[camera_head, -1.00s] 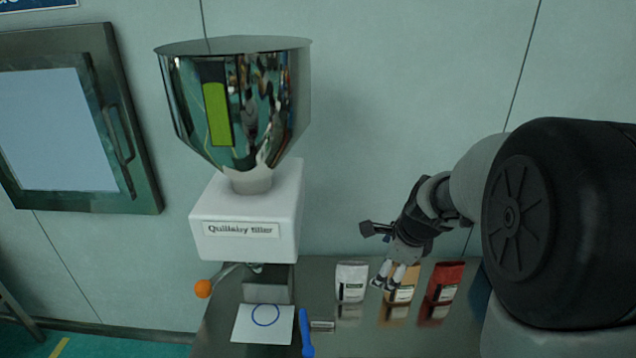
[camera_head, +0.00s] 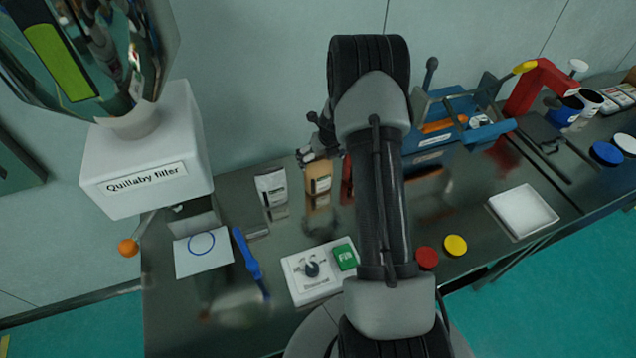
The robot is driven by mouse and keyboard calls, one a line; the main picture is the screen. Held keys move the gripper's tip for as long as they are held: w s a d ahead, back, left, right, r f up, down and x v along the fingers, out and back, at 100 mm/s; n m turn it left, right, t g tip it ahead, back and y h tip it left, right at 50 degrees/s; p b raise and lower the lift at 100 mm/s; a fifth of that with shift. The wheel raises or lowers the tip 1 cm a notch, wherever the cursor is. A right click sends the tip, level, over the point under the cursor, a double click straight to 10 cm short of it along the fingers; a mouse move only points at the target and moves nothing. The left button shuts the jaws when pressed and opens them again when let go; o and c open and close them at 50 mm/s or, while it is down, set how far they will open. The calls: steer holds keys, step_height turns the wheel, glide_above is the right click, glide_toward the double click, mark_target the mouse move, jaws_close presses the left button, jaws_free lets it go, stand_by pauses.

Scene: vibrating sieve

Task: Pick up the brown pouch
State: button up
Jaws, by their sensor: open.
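The brown pouch (camera_head: 318,178) stands upright on the metal table, between a white pouch (camera_head: 271,186) on its left and a red pouch (camera_head: 347,181) on its right. My arm hides most of the red pouch. My gripper (camera_head: 303,157) is open at the upper left of the brown pouch, close to its top edge. I cannot tell whether the fingers touch it.
The Quillaby filler (camera_head: 145,165) stands at the left. A blue rack (camera_head: 455,125) stands behind, at the right.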

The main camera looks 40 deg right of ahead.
mark_target(317, 167)
steer(key=b+x, duration=0.1)
steer(key=x, duration=0.7)
steer(key=shift+a, duration=0.15)
steer(key=shift+s, duration=0.1)
steer(key=shift+c, duration=0.5)
steer(key=shift+s, duration=0.1)
steer(key=c, duration=1.1)
